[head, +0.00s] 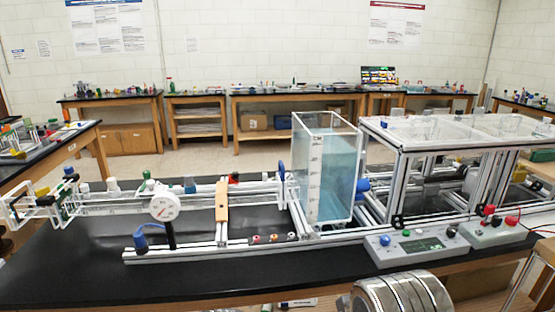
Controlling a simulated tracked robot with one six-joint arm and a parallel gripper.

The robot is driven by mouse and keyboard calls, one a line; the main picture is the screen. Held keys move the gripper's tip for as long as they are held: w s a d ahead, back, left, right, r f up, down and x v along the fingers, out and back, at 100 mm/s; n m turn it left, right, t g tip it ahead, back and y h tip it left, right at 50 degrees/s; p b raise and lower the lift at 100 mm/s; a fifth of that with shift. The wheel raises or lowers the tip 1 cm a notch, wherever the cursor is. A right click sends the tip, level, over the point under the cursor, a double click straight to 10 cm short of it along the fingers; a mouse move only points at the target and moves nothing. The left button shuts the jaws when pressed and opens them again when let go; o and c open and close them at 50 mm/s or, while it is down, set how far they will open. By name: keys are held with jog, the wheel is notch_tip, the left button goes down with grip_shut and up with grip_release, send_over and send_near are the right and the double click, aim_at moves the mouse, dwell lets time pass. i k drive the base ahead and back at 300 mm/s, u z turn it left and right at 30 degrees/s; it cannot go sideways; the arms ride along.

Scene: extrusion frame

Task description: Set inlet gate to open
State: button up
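A clear flume channel (120,208) on white extrusion rails runs across the left of the black bench to a clear tank (310,160) holding bluish water. A small upright blue part (281,171) stands where the channel meets the tank; it may be the inlet gate, but I cannot tell its setting. A blue knob-like part (363,185) sits at the tank's right side, partly hidden. My gripper does not show in the head view.
A round dial gauge (164,208) stands in front of the channel. A control box (418,246) with a small display sits at the bench front, beside a second box (492,231). A framed rig (400,165) fills the right. The bench's front left is clear. A ribbed metal cylinder (402,293) shows below the edge.

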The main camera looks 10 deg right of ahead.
aim_at(281, 165)
jog(key=i, duration=0.9)
